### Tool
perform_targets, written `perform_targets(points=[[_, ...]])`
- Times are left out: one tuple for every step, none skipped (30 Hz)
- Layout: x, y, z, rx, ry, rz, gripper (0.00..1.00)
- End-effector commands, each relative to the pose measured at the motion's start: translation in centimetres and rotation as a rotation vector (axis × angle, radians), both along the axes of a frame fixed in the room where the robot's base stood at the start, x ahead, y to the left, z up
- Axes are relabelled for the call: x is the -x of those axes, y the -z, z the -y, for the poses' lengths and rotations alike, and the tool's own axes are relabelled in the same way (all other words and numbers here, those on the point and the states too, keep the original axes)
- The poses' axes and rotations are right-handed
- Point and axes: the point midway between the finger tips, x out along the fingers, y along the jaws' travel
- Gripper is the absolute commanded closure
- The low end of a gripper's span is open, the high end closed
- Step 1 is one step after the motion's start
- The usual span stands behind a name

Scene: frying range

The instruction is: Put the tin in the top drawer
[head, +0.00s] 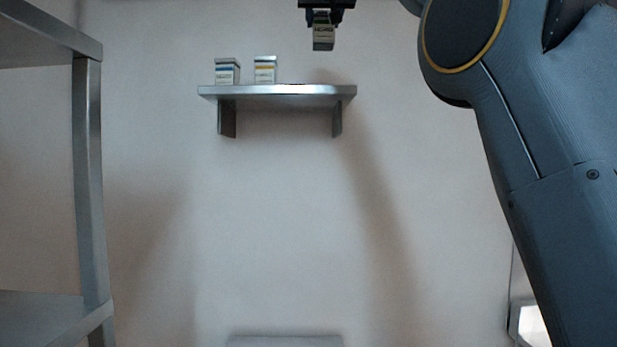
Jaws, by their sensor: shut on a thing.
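My gripper (324,14) is at the top edge of the head view, pointing down. It is shut on a small box-shaped tin (323,39) with a pale label and a dark band. The tin hangs in the air above the right part of the wall shelf, apart from it in the picture. The upper part of my gripper is cut off by the frame. No drawer can be made out in this view.
A metal rack (90,180) stands at left. A grey surface (285,341) shows at the bottom.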

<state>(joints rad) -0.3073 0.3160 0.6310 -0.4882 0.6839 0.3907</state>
Motion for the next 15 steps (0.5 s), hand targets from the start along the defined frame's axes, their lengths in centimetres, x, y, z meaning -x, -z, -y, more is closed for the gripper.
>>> perform_targets(points=[[0.0,-0.1,0.0,0.0,0.0,0.002,0.87],[0.0,-0.1,0.0,0.0,0.0,0.002,0.87],[0.0,-0.1,0.0,0.0,0.0,0.002,0.87],[0.0,0.0,0.0,0.0,0.0,0.001,0.87],[0.0,0.1,0.0,0.0,0.0,0.001,0.87],[0.0,0.2,0.0,0.001,0.001,0.001,0.87],[0.0,0.4,0.1,0.001,0.001,0.0,0.87],[0.1,0.5,0.1,0.001,0.001,0.001,0.87],[0.1,0.8,0.1,0.0,0.002,0.001,0.87],[0.1,1.1,0.1,0.0,0.001,0.001,0.87],[0.0,1.4,0.1,0.0,0.001,0.001,0.87],[0.1,1.9,0.1,0.001,0.001,0.0,0.87],[0.1,2.2,0.1,0.001,0.001,0.0,0.87],[0.1,2.5,0.1,0.001,0.001,0.001,0.87],[0.1,3.1,0.0,0.001,0.0,-0.001,0.87]])
